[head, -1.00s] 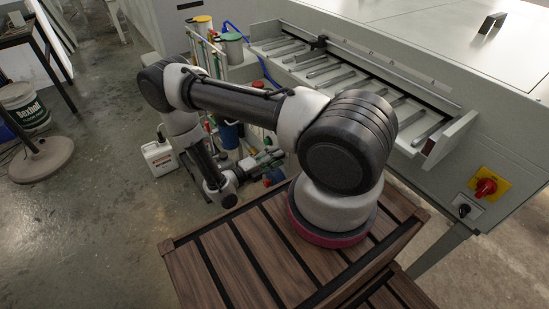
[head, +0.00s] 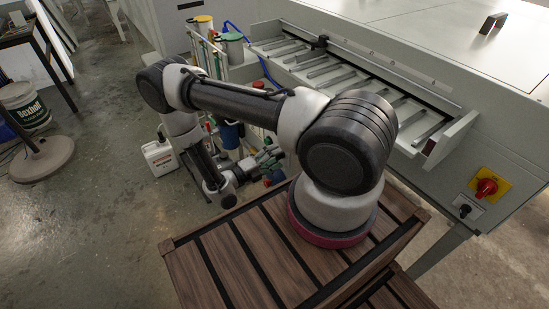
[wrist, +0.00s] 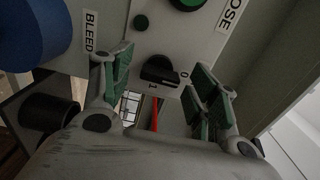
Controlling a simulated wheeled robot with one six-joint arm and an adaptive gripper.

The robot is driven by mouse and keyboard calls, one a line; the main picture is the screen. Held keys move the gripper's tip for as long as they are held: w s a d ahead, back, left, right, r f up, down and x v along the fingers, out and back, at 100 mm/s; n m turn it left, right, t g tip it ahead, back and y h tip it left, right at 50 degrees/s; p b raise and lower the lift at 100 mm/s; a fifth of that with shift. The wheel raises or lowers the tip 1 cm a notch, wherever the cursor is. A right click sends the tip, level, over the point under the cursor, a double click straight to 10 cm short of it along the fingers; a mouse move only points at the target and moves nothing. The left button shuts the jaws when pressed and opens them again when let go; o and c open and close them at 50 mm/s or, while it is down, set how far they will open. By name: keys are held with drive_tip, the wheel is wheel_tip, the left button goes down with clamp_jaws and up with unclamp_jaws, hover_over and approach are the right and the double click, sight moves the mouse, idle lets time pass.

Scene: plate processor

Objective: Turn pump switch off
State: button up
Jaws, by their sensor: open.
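A black rotary switch (wrist: 159,70) sits on a pale panel (wrist: 160,35) in the wrist view, with the marks 0 and 1 beside it. No pump label is readable there, and I cannot tell for sure which mark its handle points to. My gripper (wrist: 165,66) is open, its green-padded fingers on either side of the switch in the picture, with a visible gap to each pad. Contact cannot be seen. In the head view my gripper (head: 268,159) is low beside the machine, and the switch is not discernible there.
A blue knob (wrist: 32,32) and a black knob (wrist: 48,112) lie left, near a BLEED label (wrist: 90,32). Green knobs sit above the switch. A white jug (head: 160,158) stands on the floor. The machine has a red switch (head: 486,187) at right.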

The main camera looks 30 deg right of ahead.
drive_tip(key=a, duration=1.1)
drive_tip(key=shift+s+a, duration=0.2)
drive_tip(key=shift+a, duration=0.15)
